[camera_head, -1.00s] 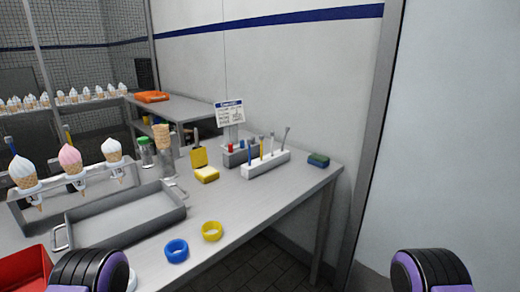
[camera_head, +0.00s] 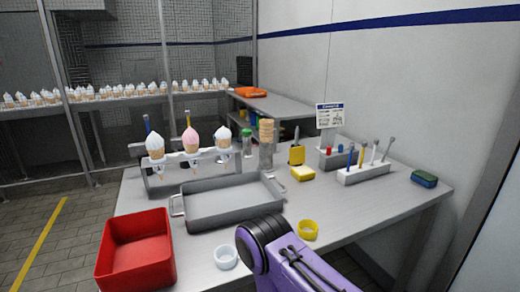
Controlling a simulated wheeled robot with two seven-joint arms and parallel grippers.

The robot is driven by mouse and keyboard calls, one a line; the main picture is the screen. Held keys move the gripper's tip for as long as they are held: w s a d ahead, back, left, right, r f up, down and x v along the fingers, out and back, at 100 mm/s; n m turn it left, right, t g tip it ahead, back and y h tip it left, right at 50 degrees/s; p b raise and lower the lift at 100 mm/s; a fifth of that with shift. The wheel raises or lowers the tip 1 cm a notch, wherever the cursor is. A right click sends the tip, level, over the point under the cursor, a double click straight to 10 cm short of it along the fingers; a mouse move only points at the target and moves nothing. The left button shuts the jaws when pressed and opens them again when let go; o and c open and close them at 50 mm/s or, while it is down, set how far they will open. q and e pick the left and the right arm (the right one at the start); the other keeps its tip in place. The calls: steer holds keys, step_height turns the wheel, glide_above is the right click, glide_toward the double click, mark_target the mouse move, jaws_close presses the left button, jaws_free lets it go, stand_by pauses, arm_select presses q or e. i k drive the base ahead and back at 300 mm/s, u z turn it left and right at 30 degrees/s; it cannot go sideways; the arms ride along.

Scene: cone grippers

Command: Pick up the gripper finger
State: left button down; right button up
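I cannot tell which thing is the gripper finger. A white ring-shaped piece (camera_head: 226,257) and a yellow ring-shaped piece (camera_head: 308,230) lie near the table's front edge. A purple and black part of one of my arms (camera_head: 285,255) rises at the bottom centre, between and in front of these rings. It hides part of the table there, and no blue ring shows. No gripper fingertips can be made out, and nothing is seen held.
A grey tray (camera_head: 232,203) and a red bin (camera_head: 137,249) are on the table (camera_head: 385,213). Cones stand in a rack (camera_head: 160,181) behind the tray.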

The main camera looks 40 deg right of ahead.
mark_target(364, 145)
steer(key=u, duration=1.45)
steer(key=k, duration=2)
steer(key=z, duration=2.1)
steer(key=i, duration=0.45)
